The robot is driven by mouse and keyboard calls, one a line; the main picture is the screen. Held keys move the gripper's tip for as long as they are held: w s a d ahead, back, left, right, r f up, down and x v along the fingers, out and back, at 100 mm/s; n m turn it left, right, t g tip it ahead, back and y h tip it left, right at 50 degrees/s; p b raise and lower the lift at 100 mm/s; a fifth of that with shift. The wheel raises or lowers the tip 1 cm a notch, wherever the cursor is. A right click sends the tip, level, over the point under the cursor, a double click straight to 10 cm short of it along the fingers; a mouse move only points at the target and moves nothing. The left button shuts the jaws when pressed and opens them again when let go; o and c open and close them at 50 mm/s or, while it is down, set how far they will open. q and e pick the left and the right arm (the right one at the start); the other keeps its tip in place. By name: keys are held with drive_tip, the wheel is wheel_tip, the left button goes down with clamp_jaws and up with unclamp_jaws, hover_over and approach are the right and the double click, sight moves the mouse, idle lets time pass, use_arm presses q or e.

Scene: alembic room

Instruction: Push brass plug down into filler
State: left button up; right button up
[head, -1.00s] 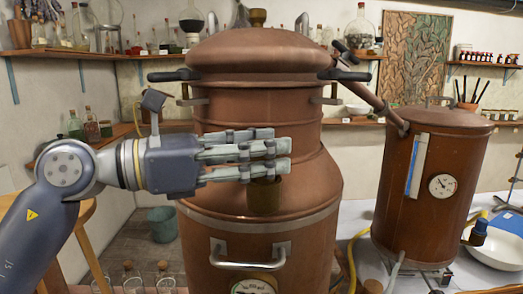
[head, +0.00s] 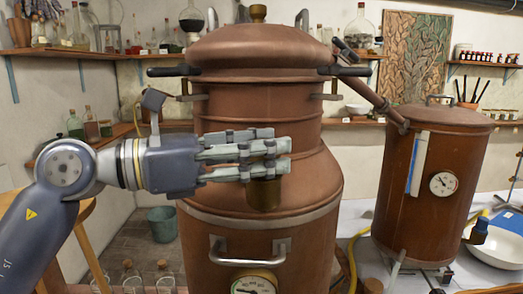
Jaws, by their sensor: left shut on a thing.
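The large copper still (head: 320,185) stands in the middle of the head view. A short brass cylinder, the filler (head: 264,195), stands on its sloping front shoulder. My left gripper (head: 282,158) reaches in from the left, its fingers lying level just above the filler. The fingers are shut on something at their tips. The brass plug is not clearly visible; the fingers hide the top of the filler, so I cannot tell how deep the plug sits. My right gripper is not in view.
A smaller copper vessel (head: 432,185) with a dial stands at right, joined to the still by a slanting pipe (head: 382,100). A metal handle (head: 250,256) and a gauge (head: 254,286) are on the still's front. Glass bottles (head: 132,275) stand low at left.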

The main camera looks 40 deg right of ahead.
use_arm(q)
drive_tip(key=shift+f+b, duration=0.4)
drive_tip(key=shift+b, duration=0.1)
idle(1.2)
drive_tip(key=o, duration=1.2)
